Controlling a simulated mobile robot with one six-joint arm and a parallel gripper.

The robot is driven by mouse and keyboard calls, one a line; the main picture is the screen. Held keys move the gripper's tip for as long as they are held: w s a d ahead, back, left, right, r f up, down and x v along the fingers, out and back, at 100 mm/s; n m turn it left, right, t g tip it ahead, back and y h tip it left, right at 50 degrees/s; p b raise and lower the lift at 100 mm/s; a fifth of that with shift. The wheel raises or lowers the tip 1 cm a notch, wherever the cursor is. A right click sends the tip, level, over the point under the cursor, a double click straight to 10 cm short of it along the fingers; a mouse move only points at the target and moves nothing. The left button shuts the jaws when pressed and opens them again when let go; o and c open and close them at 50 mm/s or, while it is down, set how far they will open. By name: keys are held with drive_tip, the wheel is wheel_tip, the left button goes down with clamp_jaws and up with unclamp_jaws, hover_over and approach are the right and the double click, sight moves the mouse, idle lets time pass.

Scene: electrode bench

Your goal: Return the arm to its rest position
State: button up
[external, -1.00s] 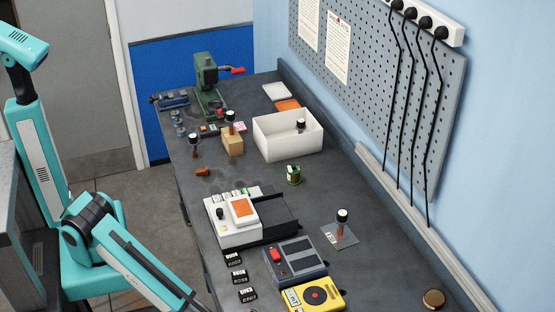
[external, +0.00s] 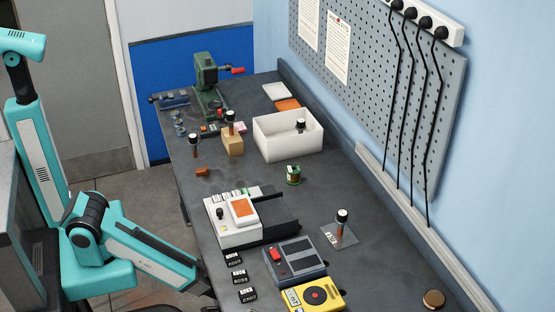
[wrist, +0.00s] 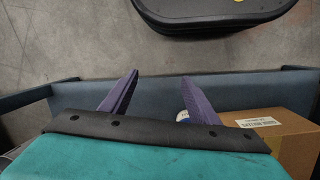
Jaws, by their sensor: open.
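My teal arm (external: 150,254) stands at the left in the external view. Its forearm slants gently down to the right and ends at the left edge of the bench. My gripper (wrist: 160,78) shows in the wrist view with its two purple fingers spread apart and nothing between them. In the external view only a dark part of its end shows beside the bench edge, and the fingers cannot be made out.
The dark bench (external: 335,195) holds a white bin (external: 290,152), a white-and-orange device (external: 226,236), a grey device (external: 296,262) and a yellow meter (external: 314,296). In the wrist view a cardboard box (wrist: 288,128) lies close by the right finger.

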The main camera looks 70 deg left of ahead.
drive_tip(key=s+a+r+n+g, duration=0.1)
drive_tip(key=s+a+r, duration=0.1)
drive_tip(key=s+a, duration=0.2)
drive_tip(key=s+a+r+n+g+y, duration=0.1)
drive_tip(key=s+a, duration=0.4)
drive_tip(key=a, duration=0.5)
drive_tip(key=shift+s+a+r+n+g, duration=0.2)
drive_tip(key=shift+a+r+n+g, duration=0.15)
drive_tip(key=shift+g, duration=0.45)
